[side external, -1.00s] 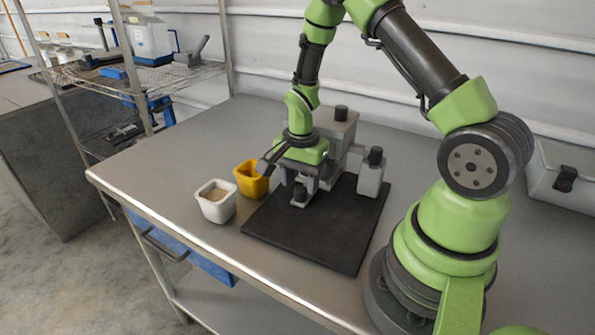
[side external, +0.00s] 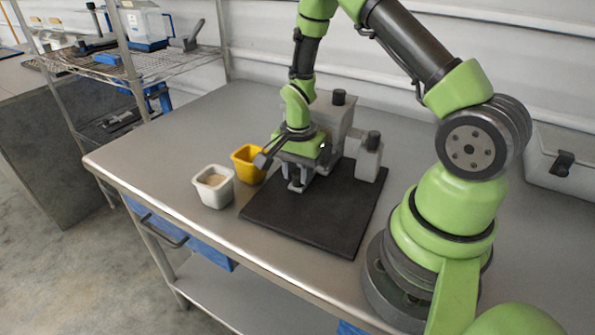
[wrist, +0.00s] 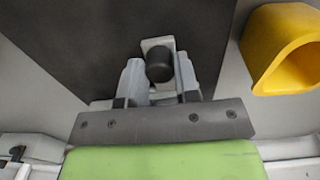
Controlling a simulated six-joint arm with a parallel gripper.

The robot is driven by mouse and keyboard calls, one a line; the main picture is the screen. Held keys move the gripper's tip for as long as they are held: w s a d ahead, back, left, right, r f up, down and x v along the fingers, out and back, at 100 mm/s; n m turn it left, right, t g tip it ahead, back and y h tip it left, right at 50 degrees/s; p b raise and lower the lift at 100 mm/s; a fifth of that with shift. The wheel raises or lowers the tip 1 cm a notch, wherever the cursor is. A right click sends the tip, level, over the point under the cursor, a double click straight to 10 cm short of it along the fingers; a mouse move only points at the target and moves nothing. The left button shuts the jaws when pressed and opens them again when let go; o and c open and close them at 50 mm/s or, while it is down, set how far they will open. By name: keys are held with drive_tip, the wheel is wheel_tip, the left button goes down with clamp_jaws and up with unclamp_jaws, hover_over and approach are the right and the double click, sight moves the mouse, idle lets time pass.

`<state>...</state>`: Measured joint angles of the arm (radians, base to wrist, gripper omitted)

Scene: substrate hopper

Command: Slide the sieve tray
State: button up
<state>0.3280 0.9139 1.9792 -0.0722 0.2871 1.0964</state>
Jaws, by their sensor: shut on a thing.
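The sieve tray's grey bracket with a round black knob (wrist: 159,65) shows in the wrist view, between the two grey fingers of my gripper (wrist: 160,82). In the side view my gripper (side external: 298,182) is low over the black mat, at the front of the grey hopper unit (side external: 333,115). It is shut on the tray's handle. The rest of the tray is hidden by my gripper and the unit.
A yellow cup (side external: 243,168) and a white cup with pale grains (side external: 207,196) stand left of the black mat (side external: 310,225). A grey block with a black knob (side external: 369,160) stands at the unit's right. The mat's front is clear.

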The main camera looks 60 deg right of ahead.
drive_tip(key=shift+s+a, duration=0.2)
drive_tip(key=shift+a, duration=2.25)
drive_tip(key=shift+s+a, duration=0.15)
drive_tip(key=shift+a, duration=2.25)
drive_tip(key=o, duration=0.6)
drive_tip(key=shift+r, duration=0.1)
drive_tip(key=shift+r, duration=3.4)
